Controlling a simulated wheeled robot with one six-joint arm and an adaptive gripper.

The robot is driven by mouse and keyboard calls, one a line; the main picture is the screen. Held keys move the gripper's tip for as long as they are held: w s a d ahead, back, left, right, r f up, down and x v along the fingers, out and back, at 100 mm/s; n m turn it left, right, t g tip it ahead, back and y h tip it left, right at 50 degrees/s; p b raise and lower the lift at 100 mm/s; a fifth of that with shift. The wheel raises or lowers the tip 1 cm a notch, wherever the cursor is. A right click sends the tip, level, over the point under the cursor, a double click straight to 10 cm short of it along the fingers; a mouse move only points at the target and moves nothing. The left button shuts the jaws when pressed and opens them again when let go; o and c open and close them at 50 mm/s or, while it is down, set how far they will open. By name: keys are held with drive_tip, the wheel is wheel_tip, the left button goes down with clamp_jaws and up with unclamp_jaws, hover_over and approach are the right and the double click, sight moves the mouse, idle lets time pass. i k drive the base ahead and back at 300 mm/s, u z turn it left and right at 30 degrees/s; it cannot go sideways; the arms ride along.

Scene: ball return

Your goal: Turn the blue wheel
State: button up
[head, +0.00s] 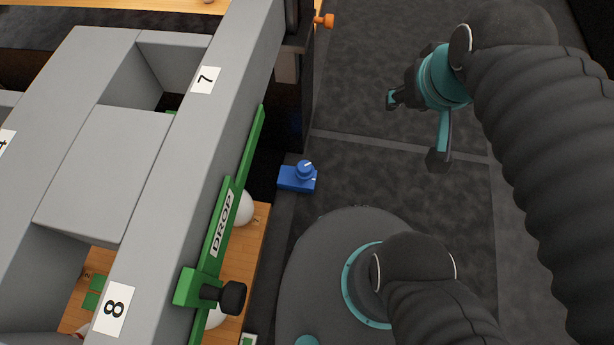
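The blue wheel (305,168) is a small round knob with a white mark on top. It sits on a blue block (291,182) beside the grey and green structure. My gripper (415,129) is up and to the right of the wheel in the head view, with a clear gap between them. Its two fingers are spread apart and nothing shows between them. The wheel is fully in view.
A grey frame (190,130) with number labels 7 and 8 fills the left side. A green bar (213,235) marked DROP has a black knob (233,298). White balls (243,208) show behind it. An orange knob (325,20) sticks out above. Dark floor (390,180) lies open between wheel and gripper.

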sight(304, 171)
drive_tip(key=z, duration=0.8)
drive_tip(key=i, duration=0.5)
drive_tip(key=u, duration=2.85)
drive_tip(key=k, duration=0.7)
drive_tip(key=z, duration=1.15)
